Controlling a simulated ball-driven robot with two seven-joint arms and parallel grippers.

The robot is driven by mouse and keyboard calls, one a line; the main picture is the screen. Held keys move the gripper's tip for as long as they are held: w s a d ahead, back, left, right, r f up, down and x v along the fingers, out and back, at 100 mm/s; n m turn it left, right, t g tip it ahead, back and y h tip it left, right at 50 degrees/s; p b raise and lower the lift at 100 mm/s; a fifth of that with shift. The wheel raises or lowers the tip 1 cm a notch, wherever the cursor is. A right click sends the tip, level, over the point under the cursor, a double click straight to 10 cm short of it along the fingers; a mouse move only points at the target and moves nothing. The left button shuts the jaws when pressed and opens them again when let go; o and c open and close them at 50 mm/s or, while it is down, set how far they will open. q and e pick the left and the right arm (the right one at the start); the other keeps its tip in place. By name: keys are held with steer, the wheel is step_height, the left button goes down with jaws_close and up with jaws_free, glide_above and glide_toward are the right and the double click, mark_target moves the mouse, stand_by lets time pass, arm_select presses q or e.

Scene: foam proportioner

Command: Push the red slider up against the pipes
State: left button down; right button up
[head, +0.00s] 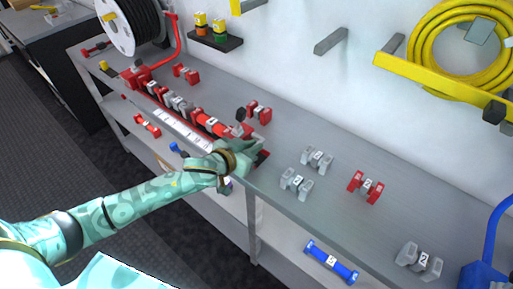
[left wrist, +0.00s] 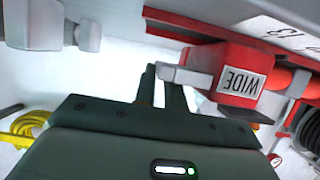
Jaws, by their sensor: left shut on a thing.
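The red slider (head: 235,131) is at the near right end of a red rail with a white ruled strip (head: 180,129). My left gripper (head: 247,152) reaches in over the shelf's front edge and covers part of it. In the left wrist view the slider is a red block (left wrist: 222,75) with an upside-down "WIDE" label, and a light grey piece juts from its side. My left gripper's dark fingers (left wrist: 160,88) are closed at this piece. The row of grey and red pipes (head: 182,103) lies along the rail, up and left of the slider. My right gripper is out of view.
Loose red fittings (head: 259,112) stand behind the rail. Grey fittings (head: 297,182) and a red one (head: 365,186) stand to its right. A blue piece (head: 331,262) lies on the lower shelf. A hose reel (head: 128,25) is at the rail's far end.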

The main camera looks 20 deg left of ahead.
arm_select(q)
steer(key=a, duration=0.1)
steer(key=w+a, duration=0.1)
steer(key=shift+a, duration=0.35)
steer(key=c, duration=1.5)
jaws_free()
steer(key=shift+o, duration=0.2)
steer(key=shift+s, duration=0.1)
steer(key=p+v, duration=0.4)
steer(key=v, duration=1.2)
steer(key=shift+o, duration=0.3)
steer(key=shift+r, duration=0.1)
